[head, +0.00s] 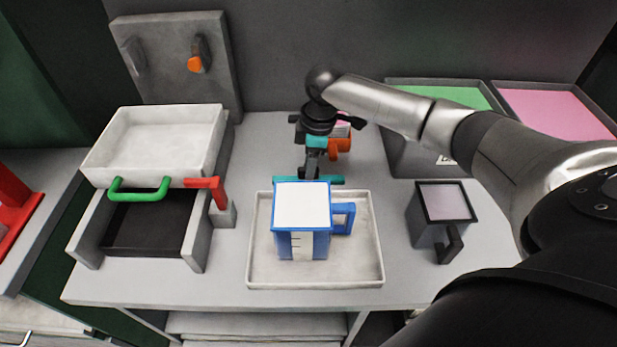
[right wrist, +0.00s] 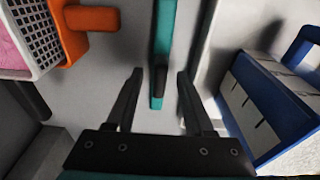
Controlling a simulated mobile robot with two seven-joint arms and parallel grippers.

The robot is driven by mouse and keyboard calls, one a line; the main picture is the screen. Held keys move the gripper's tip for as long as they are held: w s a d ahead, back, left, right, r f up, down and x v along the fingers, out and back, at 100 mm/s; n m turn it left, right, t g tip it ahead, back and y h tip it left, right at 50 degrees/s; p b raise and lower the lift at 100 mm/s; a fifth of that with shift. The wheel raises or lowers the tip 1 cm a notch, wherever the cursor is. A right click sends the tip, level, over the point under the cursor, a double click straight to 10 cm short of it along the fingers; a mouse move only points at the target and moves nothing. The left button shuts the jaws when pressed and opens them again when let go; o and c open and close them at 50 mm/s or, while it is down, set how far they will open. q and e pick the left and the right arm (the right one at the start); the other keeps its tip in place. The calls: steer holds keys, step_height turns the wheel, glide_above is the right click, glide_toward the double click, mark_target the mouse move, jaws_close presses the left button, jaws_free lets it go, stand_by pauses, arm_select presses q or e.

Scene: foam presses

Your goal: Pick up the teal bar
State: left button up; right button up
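The teal bar (head: 337,181) lies crosswise on the grey table behind the blue jug, and the jug hides part of it. In the right wrist view the teal bar (right wrist: 164,38) runs from the top edge down between my fingers, with a dark piece near its lower end. My right gripper (head: 311,174) points down over the bar. In the right wrist view my right gripper (right wrist: 160,75) is open, a finger on each side of the bar's end, with gaps visible. I cannot tell the remaining height. My left gripper is out of view.
The blue jug (head: 284,243) with a white top stands in a white tray (head: 260,270) just in front of the bar. An orange-handled container (head: 340,149) stands close behind. A dark-handled box (head: 425,230) is at right, a press (head: 150,150) at left.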

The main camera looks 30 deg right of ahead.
jaws_close()
steer(key=shift+r, duration=0.15)
stand_by(0.5)
